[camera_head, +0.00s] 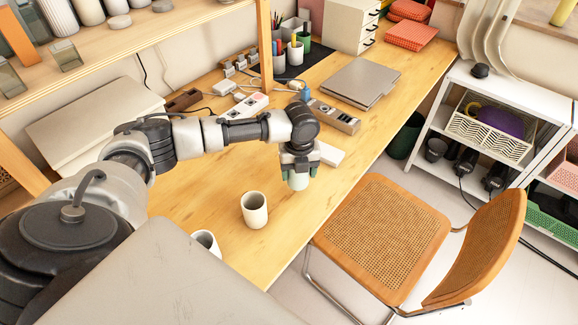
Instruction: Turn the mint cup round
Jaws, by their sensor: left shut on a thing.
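My left arm reaches in from the left over the wooden desk. My left gripper (299,171) points down and is shut on the mint cup (298,182). Only the pale lower part of the cup shows below the fingers; its top is hidden by the gripper. I cannot tell whether its base touches the desk or which way it faces. My right gripper is not in view.
A cream cup (254,211) stands left of the held cup, and another cup (207,241) is partly hidden nearer me. A white box (328,154) and a grey organiser (334,117) lie behind. A cane chair (382,238) stands at the desk's front edge.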

